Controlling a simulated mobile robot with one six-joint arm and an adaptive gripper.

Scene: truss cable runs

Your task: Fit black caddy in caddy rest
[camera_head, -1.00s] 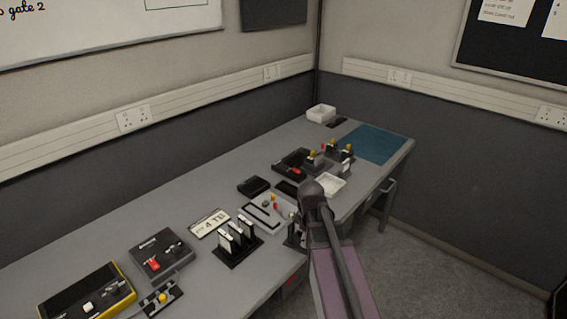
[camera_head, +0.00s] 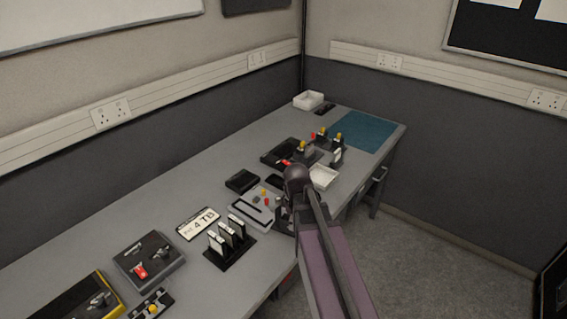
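A black rack (camera_head: 229,254) stands on the bench left of my arm. Several dark upright pieces with white faces (camera_head: 226,235) stand in it; they look like caddies, but I cannot tell which is the black caddy. A dark stand (camera_head: 336,160) with a white-faced piece is farther back, right of centre; I cannot tell whether it is the caddy rest. My gripper (camera_head: 284,218) is a dark shape low over the bench beside the grey tray (camera_head: 251,212). My arm hides most of it, so its fingers and anything between them do not show clearly.
A white sign reading "4 TB" (camera_head: 199,224), a black box (camera_head: 242,180) and a grey-black device with a red switch (camera_head: 149,259) lie around. A white tray (camera_head: 323,177) and several yellow-topped parts (camera_head: 302,147) are farther back.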

